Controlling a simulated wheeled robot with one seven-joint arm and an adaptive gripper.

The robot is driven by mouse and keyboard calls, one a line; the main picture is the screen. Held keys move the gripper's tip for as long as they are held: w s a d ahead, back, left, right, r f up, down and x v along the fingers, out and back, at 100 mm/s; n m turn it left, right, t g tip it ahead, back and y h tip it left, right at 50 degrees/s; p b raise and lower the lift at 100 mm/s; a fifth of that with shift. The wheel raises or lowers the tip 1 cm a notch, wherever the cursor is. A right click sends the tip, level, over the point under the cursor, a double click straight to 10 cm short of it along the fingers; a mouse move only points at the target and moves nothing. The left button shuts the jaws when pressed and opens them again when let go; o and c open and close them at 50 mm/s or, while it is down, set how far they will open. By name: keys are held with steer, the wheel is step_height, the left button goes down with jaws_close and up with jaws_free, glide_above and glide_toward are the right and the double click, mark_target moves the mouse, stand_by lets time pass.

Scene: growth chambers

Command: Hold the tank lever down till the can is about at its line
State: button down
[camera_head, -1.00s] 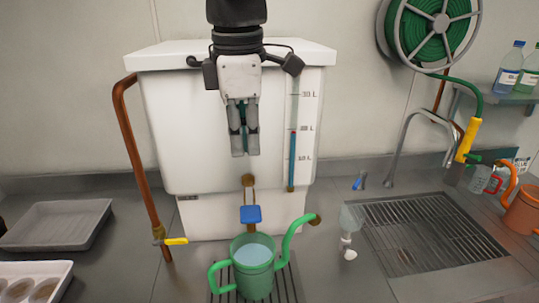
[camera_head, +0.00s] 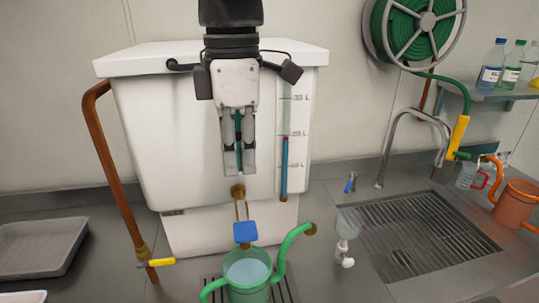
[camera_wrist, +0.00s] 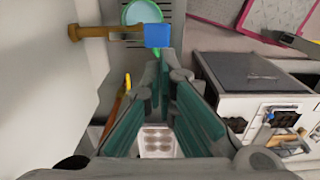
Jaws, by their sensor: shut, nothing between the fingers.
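The white tank (camera_head: 150,130) stands against the wall, with a brass tap (camera_head: 238,192) low on its front. The blue lever pad (camera_head: 245,232) hangs below the tap; it also shows in the wrist view (camera_wrist: 158,36), just beyond my fingertips. The green watering can (camera_head: 248,293) stands under it on a grate, with pale blue water inside. I cannot make out a line on the can. My gripper (camera_head: 239,173) is shut and empty, pointing down in front of the tank, above the lever and apart from it.
A copper pipe (camera_head: 112,170) with a yellow handle stands left of the tank. A level gauge (camera_head: 284,165) on the tank reads a little under 20 L. A glass funnel-like piece (camera_head: 347,225) and a sink grate (camera_head: 425,235) are at the right. A grey tray (camera_head: 40,245) lies left.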

mark_target(245, 232)
step_height(245, 232, down, 12)
steer(key=shift+f+p, duration=0.1)
steer(key=shift+p, duration=0.9)
steer(key=shift+s, duration=0.1)
